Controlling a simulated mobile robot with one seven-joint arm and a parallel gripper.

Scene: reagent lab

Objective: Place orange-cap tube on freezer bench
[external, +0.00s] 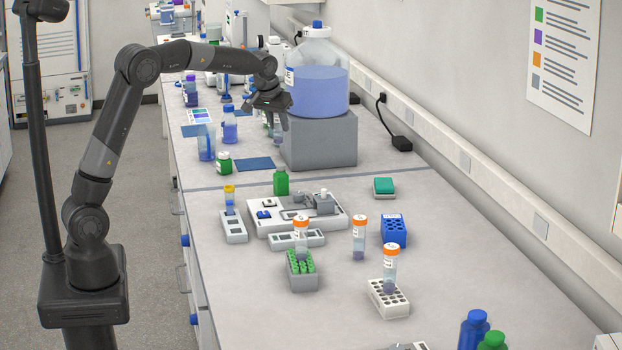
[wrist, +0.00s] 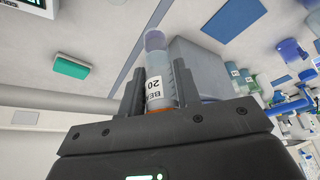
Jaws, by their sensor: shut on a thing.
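My gripper (external: 277,120) is over the far part of the long bench, just left of the grey block under the big carboy. In the wrist view my gripper (wrist: 158,82) is shut on a clear tube (wrist: 156,62) with a printed white label. The tube's orange cap (wrist: 160,109) sits low between the fingers, mostly hidden by the gripper body. In the external view the held tube is largely hidden. I cannot tell which surface is the freezer bench.
A carboy of blue liquid (external: 318,85) stands on a grey block (external: 325,140) beside my gripper. Blue-capped bottles (external: 230,125), a green-capped jar (external: 224,162) and a blue mat (external: 255,163) are close by. The near bench (external: 255,320) has bare room at its left front.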

